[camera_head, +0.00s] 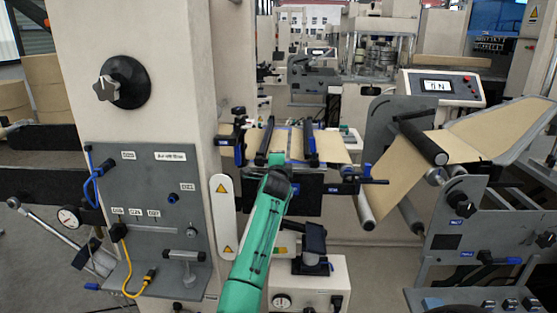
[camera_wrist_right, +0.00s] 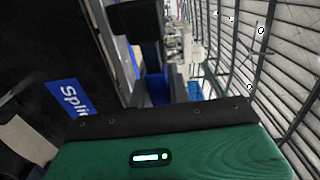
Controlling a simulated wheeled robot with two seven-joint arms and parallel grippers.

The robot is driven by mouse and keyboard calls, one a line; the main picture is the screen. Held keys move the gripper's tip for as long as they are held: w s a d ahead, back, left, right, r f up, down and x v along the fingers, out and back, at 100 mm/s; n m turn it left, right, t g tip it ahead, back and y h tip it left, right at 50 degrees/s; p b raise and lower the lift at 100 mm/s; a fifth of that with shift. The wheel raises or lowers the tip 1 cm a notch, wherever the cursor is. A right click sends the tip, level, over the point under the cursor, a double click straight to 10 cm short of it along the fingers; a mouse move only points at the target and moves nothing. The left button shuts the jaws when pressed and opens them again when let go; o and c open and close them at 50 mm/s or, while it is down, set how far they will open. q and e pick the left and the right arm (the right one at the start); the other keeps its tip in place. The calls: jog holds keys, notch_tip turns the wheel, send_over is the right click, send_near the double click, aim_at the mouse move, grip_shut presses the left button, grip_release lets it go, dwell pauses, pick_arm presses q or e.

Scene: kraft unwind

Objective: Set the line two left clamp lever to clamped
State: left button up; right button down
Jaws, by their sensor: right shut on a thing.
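The splice table (camera_head: 291,148) stands in the middle of the head view with tan web across it. Two dark bars lie over the web, a left one (camera_head: 265,141) and a right one (camera_head: 310,143). My right gripper (camera_head: 277,172), at the end of the green arm, is at the near end of the left bar. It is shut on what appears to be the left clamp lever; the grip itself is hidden. In the right wrist view a blue part (camera_wrist_right: 156,88) shows beyond the gripper's dark front edge. Whether the lever is clamped cannot be told. My left gripper is out of view.
A grey panel (camera_head: 150,215) with cables and a white pillar (camera_head: 130,40) stand left of the arm. Blue-ended fittings (camera_head: 370,181) stick out at the table's right. A web roller frame (camera_head: 455,225) stands further right. A blue splice label (camera_wrist_right: 68,97) is close in the wrist view.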

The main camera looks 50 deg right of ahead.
jog(key=shift+f+m, duration=0.3)
jog(key=c, duration=1.3)
grip_release()
